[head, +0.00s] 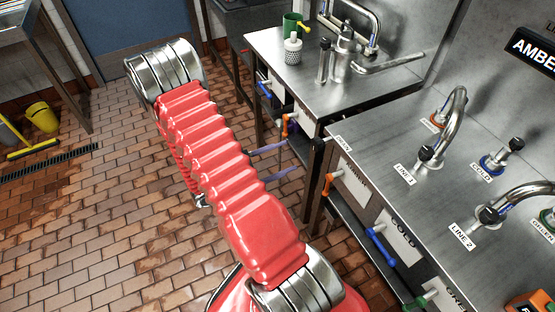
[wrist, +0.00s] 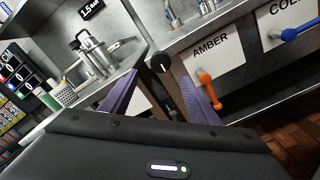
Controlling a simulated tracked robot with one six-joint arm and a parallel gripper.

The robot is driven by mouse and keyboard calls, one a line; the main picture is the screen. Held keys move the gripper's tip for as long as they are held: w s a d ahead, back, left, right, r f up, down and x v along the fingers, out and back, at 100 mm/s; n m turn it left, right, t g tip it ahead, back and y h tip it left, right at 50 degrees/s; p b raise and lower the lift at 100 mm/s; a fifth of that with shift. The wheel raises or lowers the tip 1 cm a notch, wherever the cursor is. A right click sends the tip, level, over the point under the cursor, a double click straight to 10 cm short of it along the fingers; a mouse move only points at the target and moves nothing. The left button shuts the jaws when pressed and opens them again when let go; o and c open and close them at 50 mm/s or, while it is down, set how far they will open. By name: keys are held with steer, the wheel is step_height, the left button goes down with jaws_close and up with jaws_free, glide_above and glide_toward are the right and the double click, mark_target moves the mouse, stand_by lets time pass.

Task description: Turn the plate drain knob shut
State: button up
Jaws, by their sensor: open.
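A round black knob (wrist: 161,63) with a white mark on its face sits at the corner between the two counters in the wrist view. I take it for the plate drain knob. In the head view a dark knob (head: 319,145) shows on the counter's left end, beside a small white label whose text is hard to read. My gripper (head: 293,157) is open and empty, its purple fingers pointing at that end. In the wrist view the fingers of my gripper (wrist: 158,70) lie left and right of the knob, which appears beyond the tips. I see no contact.
An orange lever (wrist: 207,85) on the AMBER panel is close to the right finger. A blue lever (head: 380,246) is on the COLD panel. The far counter (head: 285,50) carries a green cup (head: 291,25) and taps. The tiled floor on the left is mostly clear.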

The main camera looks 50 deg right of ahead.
steer(key=shift+v, duration=0.85)
steer(key=s+a+f+g+y, duration=0.2)
steer(key=s+a+f+y, duration=0.1)
steer(key=s+a+y, duration=0.25)
steer(key=a+r+m+t+y, duration=0.2)
steer(key=a+r+m+y, duration=0.1)
steer(key=a+y, duration=0.3)
steer(key=w+a+r+m+t+y, duration=0.1)
steer(key=w+a+r+t+y, duration=0.1)
steer(key=a+r+t, duration=0.5)
steer(key=w+a+r+t+y, duration=0.2)
steer(key=w+a+r+t, duration=0.3)
steer(key=a+r, duration=0.8)
step_height(320, 180, up, 4)
steer(key=shift+r+m+t, duration=0.15)
steer(key=shift+m+t, duration=0.25)
steer(key=shift+t, duration=0.5)
steer(key=shift+y, duration=0.25)
